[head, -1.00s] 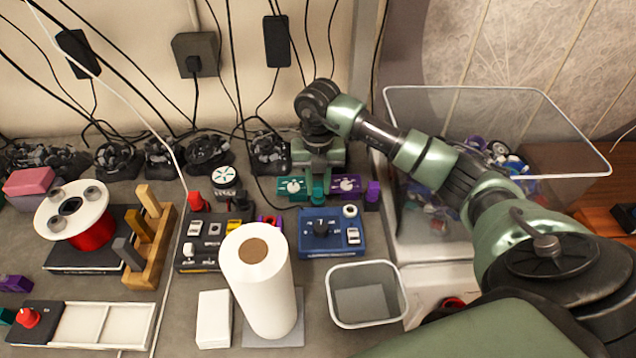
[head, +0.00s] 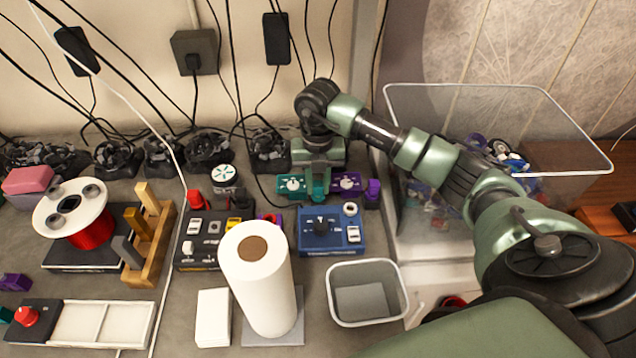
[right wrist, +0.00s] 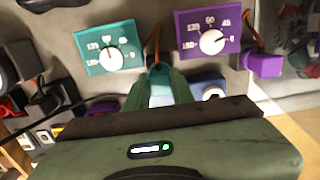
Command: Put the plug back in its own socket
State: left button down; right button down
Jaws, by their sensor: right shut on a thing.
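My right gripper (head: 317,178) is shut on a teal plug (head: 316,192), low at the back of the bench. In the right wrist view the fingers (right wrist: 160,80) close around the teal plug (right wrist: 159,95), and an orange cord rises behind it. A teal dial box (head: 292,187) stands just left of the plug; it also shows in the right wrist view (right wrist: 108,48). A purple dial box (head: 345,182) stands just right, with a purple plug (head: 372,190) beside it. I cannot tell whether the teal plug touches a socket. My left gripper is out of view.
A blue control box (head: 330,240) stands just in front of the right gripper. A paper roll (head: 258,285) and an open grey bin (head: 367,312) stand nearer. A clear tub (head: 430,240) of parts is at right. Cables hang at the back.

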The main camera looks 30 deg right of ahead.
jog(key=shift+f, duration=0.25)
dwell(0.4)
jog(key=c, duration=1.1)
grip_release()
jog(key=shift+r, duration=0.1)
notch_tip(320, 180, up, 7)
jog(key=shift+f+b, duration=0.1)
jog(key=shift+b, duration=1.15)
jog(key=shift+r, duration=0.45)
